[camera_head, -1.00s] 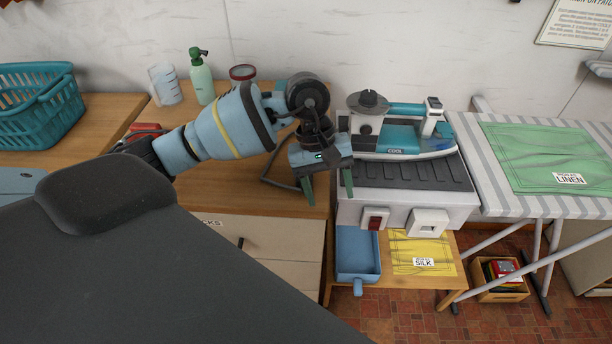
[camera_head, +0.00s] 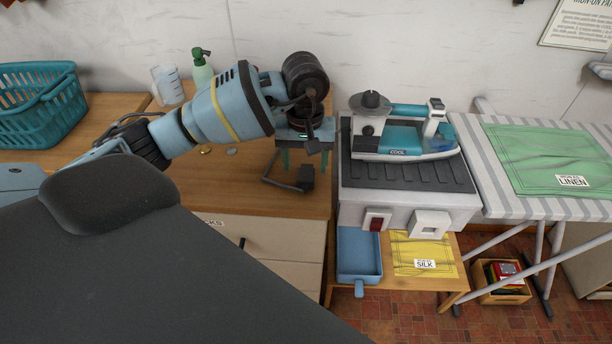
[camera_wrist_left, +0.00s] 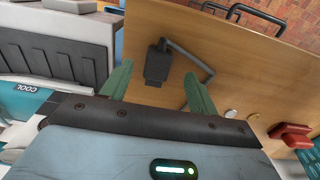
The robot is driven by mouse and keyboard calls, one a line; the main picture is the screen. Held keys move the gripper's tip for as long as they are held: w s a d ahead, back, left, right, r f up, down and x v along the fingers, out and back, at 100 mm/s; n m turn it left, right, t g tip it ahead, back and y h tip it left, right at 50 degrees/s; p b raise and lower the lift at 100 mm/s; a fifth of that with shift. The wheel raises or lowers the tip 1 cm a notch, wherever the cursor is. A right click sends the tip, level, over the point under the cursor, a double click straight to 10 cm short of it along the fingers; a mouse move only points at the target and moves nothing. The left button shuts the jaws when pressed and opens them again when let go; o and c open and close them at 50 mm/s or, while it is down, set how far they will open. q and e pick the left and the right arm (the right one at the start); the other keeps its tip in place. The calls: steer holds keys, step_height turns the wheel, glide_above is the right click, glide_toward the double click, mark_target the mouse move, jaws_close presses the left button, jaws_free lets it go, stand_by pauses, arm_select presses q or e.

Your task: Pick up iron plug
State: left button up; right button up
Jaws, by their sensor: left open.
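The iron plug (camera_head: 305,177) is a dark block at the end of a dark cord, lying on the wooden counter left of the iron's stand. In the left wrist view the plug (camera_wrist_left: 158,64) lies ahead of my fingers, between their lines, with nothing gripping it. My left gripper (camera_head: 302,160) is open and empty, above the counter just behind the plug; its green fingers also show in the left wrist view (camera_wrist_left: 160,86). The teal and white iron (camera_head: 405,135) rests on its ridged stand (camera_head: 410,174). My right gripper is not in view.
A grey box front with a red switch (camera_head: 376,220) and a white socket (camera_head: 430,224) is below the iron. A blue tray (camera_head: 359,255) and yellow silk cloth (camera_head: 424,254) lie lower. A green bottle (camera_head: 202,72) and clear cup (camera_head: 168,86) stand behind my left arm.

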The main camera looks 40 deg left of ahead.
mark_target(306, 178)
arm_select(q)
steer(key=shift+d+f+p, duration=0.15)
steer(key=shift+f+p, duration=0.15)
steer(key=shift+f, duration=2.05)
steer(key=shift+c, duration=0.3)
steer(key=c, duration=1)
